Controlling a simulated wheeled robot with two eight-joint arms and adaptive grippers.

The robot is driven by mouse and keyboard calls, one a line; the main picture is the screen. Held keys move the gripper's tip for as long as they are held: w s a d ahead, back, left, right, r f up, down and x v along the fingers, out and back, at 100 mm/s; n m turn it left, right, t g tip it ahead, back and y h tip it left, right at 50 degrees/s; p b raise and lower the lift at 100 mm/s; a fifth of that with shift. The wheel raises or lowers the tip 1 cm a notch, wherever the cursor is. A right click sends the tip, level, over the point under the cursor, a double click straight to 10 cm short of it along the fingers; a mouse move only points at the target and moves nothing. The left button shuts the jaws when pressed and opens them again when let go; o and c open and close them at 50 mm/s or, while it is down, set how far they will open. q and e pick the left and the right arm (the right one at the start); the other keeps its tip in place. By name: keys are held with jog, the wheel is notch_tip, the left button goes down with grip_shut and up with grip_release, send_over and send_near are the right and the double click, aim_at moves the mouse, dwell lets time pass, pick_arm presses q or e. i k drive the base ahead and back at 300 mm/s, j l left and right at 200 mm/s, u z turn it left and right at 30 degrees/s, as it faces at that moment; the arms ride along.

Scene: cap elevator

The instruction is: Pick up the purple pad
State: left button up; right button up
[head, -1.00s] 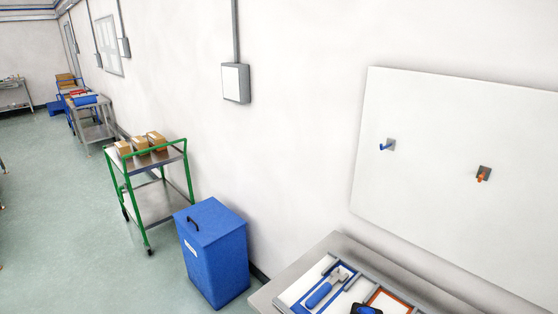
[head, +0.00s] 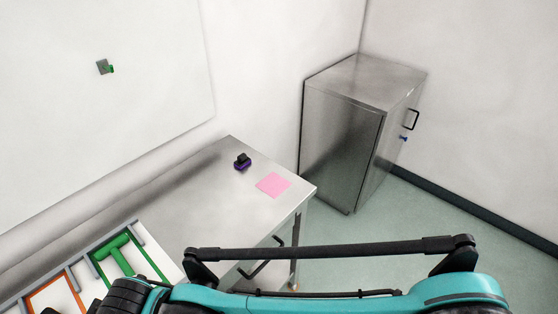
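A small purple pad (head: 242,165) with a black grip on top sits near the back edge of the metal table (head: 215,190), towards its right end. Its purple part shows as a thin band at the bottom. My teal and black arm crosses the bottom of the head view, in front of the table and well short of the pad. Neither gripper's fingers can be made out, and nothing touches the pad.
A pink square (head: 273,185) lies flat beside the pad. A tray (head: 88,253) with a green tool (head: 118,252) is at the left. A green hook (head: 105,67) is on the wall board. A metal cabinet (head: 345,130) stands beyond the table's right end.

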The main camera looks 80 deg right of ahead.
aim_at(242, 160)
jog(key=z, duration=2.5)
jog(key=u, duration=1.55)
jog(key=j+z, duration=0.15)
jog(key=z, duration=0.9)
jog(key=l+z, duration=0.15)
jog(key=z, duration=0.35)
jog(key=i+l+u, duration=0.1)
jog(key=u, duration=0.2)
jog(key=i+l+u, duration=0.1)
jog(key=u, duration=0.15)
jog(key=i+l+u, duration=0.15)
jog(key=l, duration=0.35)
jog(key=i+l+u, duration=0.15)
jog(key=l, duration=0.4)
jog(key=l+u, duration=0.1)
jog(key=l, duration=0.45)
jog(key=i+l+u, duration=0.15)
jog(key=l, duration=0.4)
